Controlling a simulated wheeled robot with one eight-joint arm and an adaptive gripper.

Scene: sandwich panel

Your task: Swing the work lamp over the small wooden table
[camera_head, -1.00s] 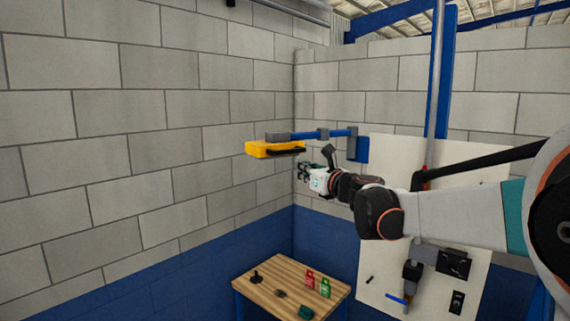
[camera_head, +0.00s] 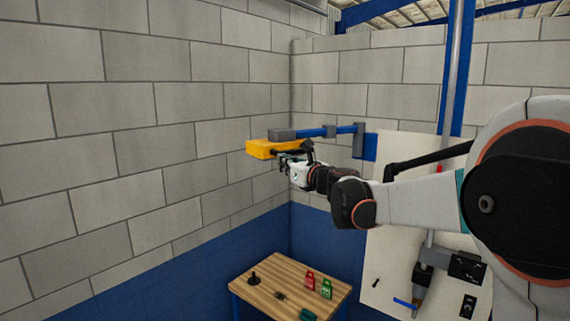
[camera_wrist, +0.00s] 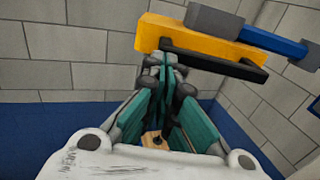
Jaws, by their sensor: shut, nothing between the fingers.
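The work lamp (camera_head: 259,149) is a yellow head with a dark handle bar, on a blue jointed arm (camera_head: 343,129) fixed to the back wall. It hangs above and a little left of the small wooden table (camera_head: 262,287). My gripper (camera_head: 281,162) is at the lamp's underside, near the handle. In the wrist view the lamp head (camera_wrist: 190,38) and its black handle (camera_wrist: 212,66) lie just beyond my fingertips (camera_wrist: 165,66). The fingers are together with nothing between them. I cannot tell whether they touch the handle.
The table carries a black joystick-like piece (camera_head: 254,278), a red tag (camera_head: 310,278), a green tag (camera_head: 326,288) and small dark items. A pale panel (camera_head: 385,262) with a valve and switches stands right of the table. Block walls close off the left and back.

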